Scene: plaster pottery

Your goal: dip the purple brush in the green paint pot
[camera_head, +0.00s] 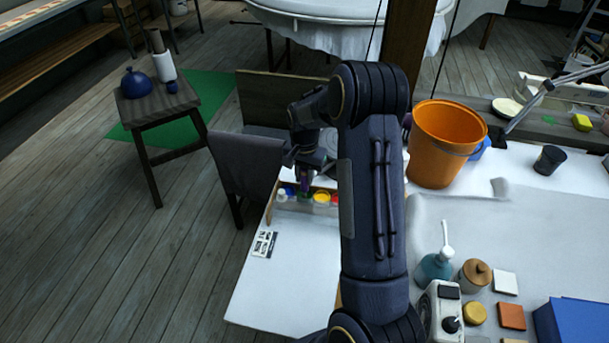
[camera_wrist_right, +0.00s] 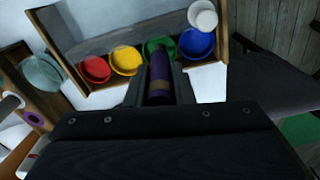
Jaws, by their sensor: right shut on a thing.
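My right gripper (camera_wrist_right: 160,92) is shut on the purple brush (camera_wrist_right: 160,73), which shows between its fingers in the right wrist view. The brush lines up with the green paint pot (camera_wrist_right: 154,43) and covers part of it. The brush tip is hidden, so I cannot tell whether it touches the paint. In the head view, my right gripper (camera_head: 304,180) is above the row of pots, partly behind my arm. My left gripper is not in view.
A wooden tray (camera_wrist_right: 104,39) holds the red (camera_wrist_right: 95,69), yellow (camera_wrist_right: 126,59), and blue (camera_wrist_right: 196,43) pots; a white pot (camera_wrist_right: 203,17) stands beside blue. An orange bucket (camera_head: 438,150) stands right of my arm. The white table (camera_head: 285,285) is mostly clear in front.

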